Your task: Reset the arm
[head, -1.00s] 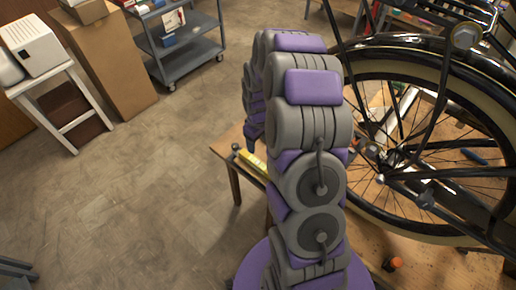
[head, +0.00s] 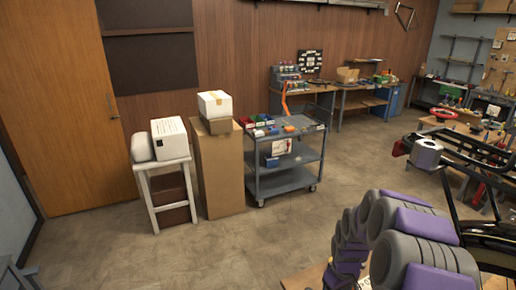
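My grey and purple arm shows at the lower right of the head view, folded back on itself. My gripper is not clearly seen; the lower part of the arm is cut off by the picture's bottom edge. The dark trike frame and part of its wheel (head: 492,240) stand to the right of the arm. A wooden table (head: 306,280) shows in part under the arm.
A grey cart (head: 287,183) with small bins stands mid-room. A tall cardboard box (head: 219,172) and a white stand (head: 165,185) with boxes are left of it. Workbenches (head: 350,88) line the back wall. A wooden door (head: 60,110) is at left. The floor at left is open.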

